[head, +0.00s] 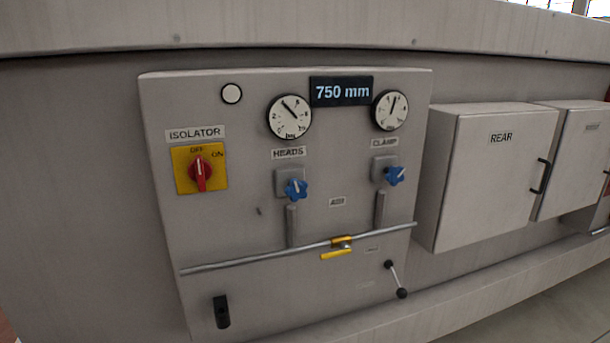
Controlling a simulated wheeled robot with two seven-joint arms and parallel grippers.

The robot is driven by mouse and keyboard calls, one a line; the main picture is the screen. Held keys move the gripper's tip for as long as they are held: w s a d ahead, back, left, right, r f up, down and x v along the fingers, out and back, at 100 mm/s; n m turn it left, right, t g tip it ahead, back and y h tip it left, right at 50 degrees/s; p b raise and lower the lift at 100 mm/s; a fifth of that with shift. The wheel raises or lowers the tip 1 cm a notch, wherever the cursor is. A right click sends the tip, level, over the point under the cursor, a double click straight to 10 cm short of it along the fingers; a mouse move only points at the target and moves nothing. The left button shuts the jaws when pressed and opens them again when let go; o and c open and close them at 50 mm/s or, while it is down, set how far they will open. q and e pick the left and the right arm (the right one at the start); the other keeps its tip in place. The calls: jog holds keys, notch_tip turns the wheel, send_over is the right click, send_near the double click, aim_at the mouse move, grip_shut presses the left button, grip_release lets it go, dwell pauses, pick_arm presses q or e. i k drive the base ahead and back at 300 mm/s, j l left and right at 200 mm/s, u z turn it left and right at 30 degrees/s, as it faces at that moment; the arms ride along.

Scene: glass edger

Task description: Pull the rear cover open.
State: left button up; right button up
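The rear cover (492,182) is a grey box door labelled REAR, on the right of the head view. It looks shut. Its black bar handle (541,177) is upright near the door's right edge. Neither of my grippers shows in the head view, so their place relative to the handle cannot be seen.
Left of the cover is a control panel (240,120) with a red isolator switch (200,173), two gauges, two blue knobs, a yellow-handled valve (340,243) on a pipe and a black-knobbed lever (396,279). Another box (577,150) with a handle stands right of the cover. A ledge runs below.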

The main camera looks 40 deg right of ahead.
aim_at(498, 162)
jog(key=z, duration=2.25)
jog(key=i+l+u, duration=0.1)
jog(key=i, duration=0.35)
jog(key=i+l, duration=0.2)
jog(key=i, duration=0.2)
jog(key=u, duration=0.05)
